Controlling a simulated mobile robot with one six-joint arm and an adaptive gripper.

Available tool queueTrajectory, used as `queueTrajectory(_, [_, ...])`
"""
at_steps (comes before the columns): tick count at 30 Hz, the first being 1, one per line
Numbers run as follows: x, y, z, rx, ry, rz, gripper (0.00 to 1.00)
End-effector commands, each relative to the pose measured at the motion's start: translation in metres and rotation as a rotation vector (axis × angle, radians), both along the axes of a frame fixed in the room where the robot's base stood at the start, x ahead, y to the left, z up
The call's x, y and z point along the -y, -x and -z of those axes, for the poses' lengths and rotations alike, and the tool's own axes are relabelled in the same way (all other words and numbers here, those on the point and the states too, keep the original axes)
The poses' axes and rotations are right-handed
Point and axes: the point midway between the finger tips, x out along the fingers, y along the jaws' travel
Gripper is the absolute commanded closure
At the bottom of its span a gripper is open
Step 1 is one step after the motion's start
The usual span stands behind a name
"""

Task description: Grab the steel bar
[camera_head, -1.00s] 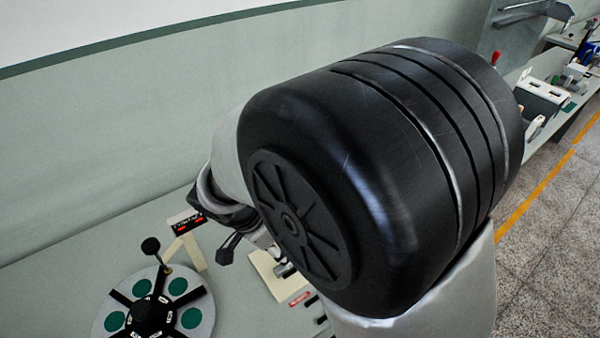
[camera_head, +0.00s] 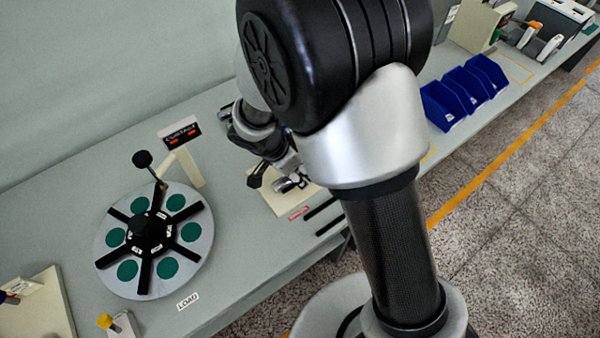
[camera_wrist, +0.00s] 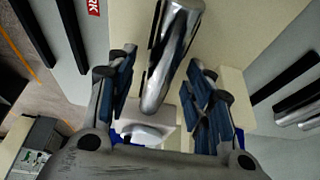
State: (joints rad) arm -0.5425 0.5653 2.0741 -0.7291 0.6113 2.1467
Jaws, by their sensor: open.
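The shiny steel bar (camera_wrist: 172,58) shows in the wrist view above a cream plate (camera_wrist: 230,45). Its near end lies between the fingers of my gripper (camera_wrist: 160,80). The gripper is open, with a gap to the bar on both sides; I cannot tell how far above or below the bar the fingertips are in depth. In the head view my gripper (camera_head: 268,172) hangs over the bench beside the cream plate (camera_head: 283,202), and a bright metal piece (camera_head: 290,183) shows at it. My arm hides part of this area.
A round grey dial (camera_head: 108,238) with green spots and black spokes stands to the left, with a small red-lit display (camera_head: 180,132) behind it. Black strips (camera_head: 328,224) lie near the bench's front edge. Blue bins (camera_head: 440,105) stand at the right.

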Motion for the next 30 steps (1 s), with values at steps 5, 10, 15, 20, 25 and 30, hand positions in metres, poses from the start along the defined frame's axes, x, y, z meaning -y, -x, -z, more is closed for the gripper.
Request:
queueTrajectory(5, [0.0003, -0.0005, 0.0002, 0.001, -0.001, 0.0, 0.52])
queueTrajectory(10, [0.0002, -0.0004, 0.0001, 0.001, -0.001, 0.0, 0.62])
queueTrajectory(15, [0.0002, -0.0004, 0.0001, 0.001, -0.001, 0.0, 0.73])
queueTrajectory(20, [0.0001, -0.0003, 0.0, 0.001, -0.001, 0.0, 0.84])
queueTrajectory(25, [0.0002, -0.0003, 0.0, 0.001, -0.001, 0.0, 0.95])
queueTrajectory(30, [0.0001, -0.0003, 0.0, 0.001, -0.001, 0.0, 1.0])
